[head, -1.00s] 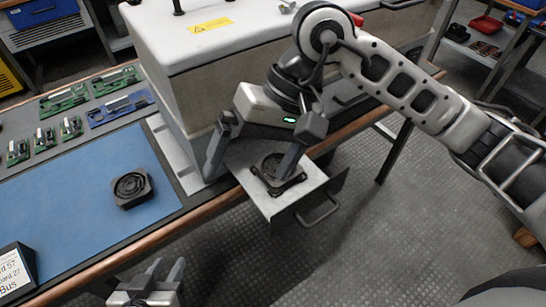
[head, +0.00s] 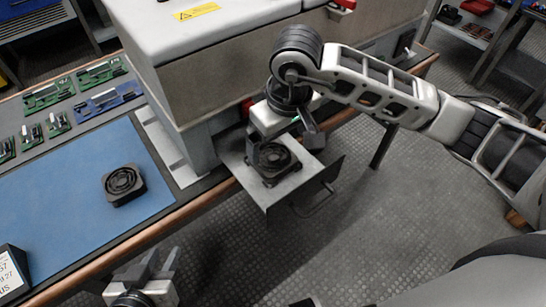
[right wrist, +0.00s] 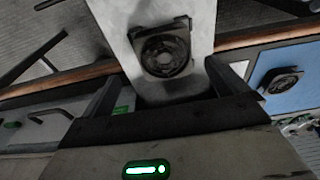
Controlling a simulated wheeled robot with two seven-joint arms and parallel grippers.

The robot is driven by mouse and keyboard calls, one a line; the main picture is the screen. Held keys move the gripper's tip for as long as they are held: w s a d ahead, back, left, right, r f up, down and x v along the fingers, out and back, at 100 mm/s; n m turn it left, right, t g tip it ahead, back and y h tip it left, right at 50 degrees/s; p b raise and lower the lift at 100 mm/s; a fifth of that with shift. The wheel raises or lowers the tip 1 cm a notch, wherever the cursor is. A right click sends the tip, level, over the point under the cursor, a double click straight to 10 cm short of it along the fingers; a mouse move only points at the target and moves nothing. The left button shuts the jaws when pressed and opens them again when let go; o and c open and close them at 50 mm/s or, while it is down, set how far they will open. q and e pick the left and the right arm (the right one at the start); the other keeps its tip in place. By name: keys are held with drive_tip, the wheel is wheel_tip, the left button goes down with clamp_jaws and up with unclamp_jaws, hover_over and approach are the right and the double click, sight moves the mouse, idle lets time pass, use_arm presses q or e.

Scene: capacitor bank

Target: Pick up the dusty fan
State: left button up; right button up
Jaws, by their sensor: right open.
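One black square fan (head: 273,162) lies on the pulled-out metal drawer (head: 262,193) of the large cabinet; it also shows in the right wrist view (right wrist: 165,52). A second black fan (head: 123,185) lies on the blue mat, and shows at the right of the right wrist view (right wrist: 280,82). I cannot clearly tell which fan is dusty. My right gripper (head: 284,140) is open and empty, at the far side of the drawer fan, with its fingers apart and not closed on it. My left gripper (head: 160,256) is open and empty below the bench's front edge.
The cabinet (head: 220,75) stands behind the drawer. The drawer handle (head: 315,205) sticks out over the floor. Green and blue circuit boards (head: 110,98) lie at the back of the bench. A labelled block (head: 12,272) stands at the front left. The mat around its fan is clear.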

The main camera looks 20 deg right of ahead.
sight(273, 156)
drive_tip(key=f, duration=0.2)
drive_tip(key=a+f, duration=0.1)
drive_tip(key=shift+w+f, duration=0.2)
drive_tip(key=shift+f, duration=0.2)
drive_tip(key=shift+w+f, duration=0.1)
drive_tip(key=shift+f, duration=0.45)
drive_tip(key=c, duration=1.1)
drive_tip(key=shift+r, duration=0.2)
